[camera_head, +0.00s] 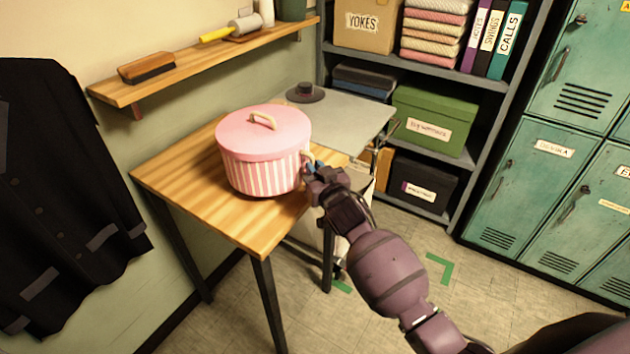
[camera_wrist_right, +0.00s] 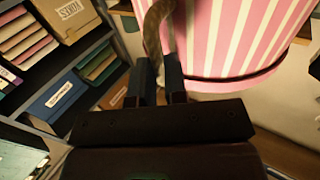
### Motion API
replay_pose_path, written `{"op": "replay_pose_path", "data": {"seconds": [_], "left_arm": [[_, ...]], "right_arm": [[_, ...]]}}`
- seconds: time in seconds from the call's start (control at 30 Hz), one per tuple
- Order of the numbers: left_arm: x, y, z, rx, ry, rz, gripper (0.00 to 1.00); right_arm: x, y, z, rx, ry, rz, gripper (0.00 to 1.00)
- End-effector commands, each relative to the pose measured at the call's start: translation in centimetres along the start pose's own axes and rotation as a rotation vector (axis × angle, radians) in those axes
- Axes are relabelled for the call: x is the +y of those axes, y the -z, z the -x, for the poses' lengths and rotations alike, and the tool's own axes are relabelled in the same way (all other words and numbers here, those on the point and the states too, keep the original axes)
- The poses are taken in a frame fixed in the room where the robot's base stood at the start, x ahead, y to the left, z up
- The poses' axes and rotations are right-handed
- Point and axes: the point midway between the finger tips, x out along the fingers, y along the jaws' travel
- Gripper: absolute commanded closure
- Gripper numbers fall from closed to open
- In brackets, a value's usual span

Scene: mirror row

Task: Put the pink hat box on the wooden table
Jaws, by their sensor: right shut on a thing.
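The pink hat box (camera_head: 258,165) has a plain pink lid with a pale handle and pink and white stripes. It is upright over the wooden table (camera_head: 235,228), towards its far right part. I cannot tell whether its base touches the tabletop or hangs slightly above it. My right gripper (camera_head: 314,170) is at the box's right side, shut on its side handle. In the right wrist view the fingers (camera_wrist_right: 160,82) close around the looped handle (camera_wrist_right: 156,35), beside the striped wall (camera_wrist_right: 232,40). My left gripper is not in view.
A grey table (camera_head: 345,120) with a dark hat (camera_head: 305,92) adjoins behind. A wall shelf (camera_head: 200,58) holds brushes. Shelving (camera_head: 455,70) with boxes and binders and green lockers (camera_head: 540,165) stand right. A dark coat (camera_head: 62,190) hangs left. The table's near part is bare.

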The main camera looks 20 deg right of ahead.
Motion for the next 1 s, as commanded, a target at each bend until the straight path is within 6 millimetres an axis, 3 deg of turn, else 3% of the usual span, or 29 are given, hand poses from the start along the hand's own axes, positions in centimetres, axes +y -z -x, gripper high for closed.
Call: {"op": "replay_pose_path", "data": {"seconds": [0.2, 0.43, 0.47, 0.63, 1.0], "left_arm": [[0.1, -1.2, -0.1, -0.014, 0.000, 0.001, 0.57], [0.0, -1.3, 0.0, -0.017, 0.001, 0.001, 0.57], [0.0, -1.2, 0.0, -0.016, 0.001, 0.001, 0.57], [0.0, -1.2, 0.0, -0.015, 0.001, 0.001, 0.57], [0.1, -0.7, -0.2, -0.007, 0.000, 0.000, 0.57]], "right_arm": [[-0.1, -2.9, 0.0, 0.001, 0.001, -0.002, 1.00], [-0.1, -3.1, 0.0, 0.002, 0.001, -0.001, 1.00], [0.0, -3.4, 0.1, -0.003, -0.001, 0.001, 0.85], [0.0, -3.3, 0.1, -0.003, 0.000, 0.001, 0.61], [0.0, -3.3, 0.6, -0.002, 0.000, 0.000, 0.61]]}}
